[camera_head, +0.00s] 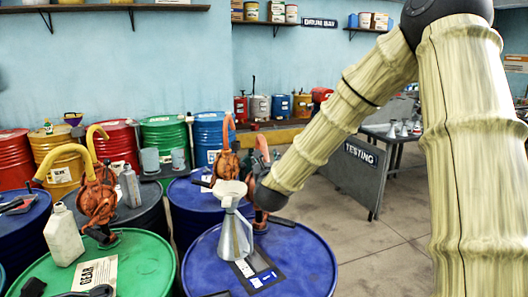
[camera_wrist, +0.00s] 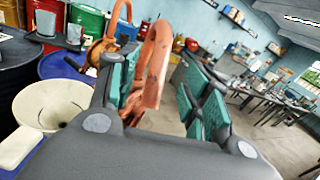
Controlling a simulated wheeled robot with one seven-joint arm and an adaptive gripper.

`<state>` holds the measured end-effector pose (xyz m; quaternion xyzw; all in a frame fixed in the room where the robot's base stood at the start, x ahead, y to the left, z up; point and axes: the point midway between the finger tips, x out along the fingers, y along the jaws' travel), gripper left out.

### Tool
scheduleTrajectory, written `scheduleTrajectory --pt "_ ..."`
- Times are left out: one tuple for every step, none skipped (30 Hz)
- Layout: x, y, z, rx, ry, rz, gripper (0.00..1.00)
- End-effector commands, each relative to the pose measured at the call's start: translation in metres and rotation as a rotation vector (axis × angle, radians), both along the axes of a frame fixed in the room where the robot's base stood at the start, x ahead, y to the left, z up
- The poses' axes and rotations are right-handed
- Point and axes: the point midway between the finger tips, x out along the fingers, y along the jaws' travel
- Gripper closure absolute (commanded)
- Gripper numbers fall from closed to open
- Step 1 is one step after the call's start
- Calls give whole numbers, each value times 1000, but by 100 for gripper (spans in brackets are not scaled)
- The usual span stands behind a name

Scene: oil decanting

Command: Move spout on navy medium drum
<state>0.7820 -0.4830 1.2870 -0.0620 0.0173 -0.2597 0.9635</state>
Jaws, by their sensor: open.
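The front blue drum (camera_head: 305,262) stands at the lower middle of the head view, with a label and dark papers on its lid. An orange pump spout (camera_head: 262,147) rises near its back edge, partly hidden by my gripper (camera_head: 259,172). In the wrist view the curved orange spout (camera_wrist: 152,75) lies between the teal pads of my open gripper (camera_wrist: 162,82). I cannot tell whether either pad touches it. The pump's lower body is mostly hidden by my gripper.
A metal funnel (camera_head: 235,232) with a cream top stands on the same lid, close left of my gripper. Another orange pump (camera_head: 228,163) stands behind it. A green drum (camera_head: 135,262) with a jug (camera_head: 63,235) is at left. Floor at right is clear before the testing table.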

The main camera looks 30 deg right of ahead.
Motion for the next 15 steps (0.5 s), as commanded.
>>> scheduleTrajectory --pt "7 -4 3 -3 1 -1 51" --pt "11 -6 3 -3 1 0 51" --pt "16 -8 3 -3 2 1 51" --pt "20 -10 3 -3 2 1 51" --pt "23 -12 3 -3 2 1 51" --pt "28 -15 3 -2 0 1 51" --pt "32 -16 3 -2 0 1 51" --pt "35 -17 2 -2 2 3 51" --pt "39 -19 2 -2 1 3 51" --pt "42 -21 2 -2 1 3 51" --pt "44 -22 2 -1 1 3 51" --pt "47 -24 1 -1 2 3 51" --pt "49 -25 1 -2 1 3 51" --pt "51 -26 1 -2 1 2 51" --pt "52 -28 1 -2 0 2 51"
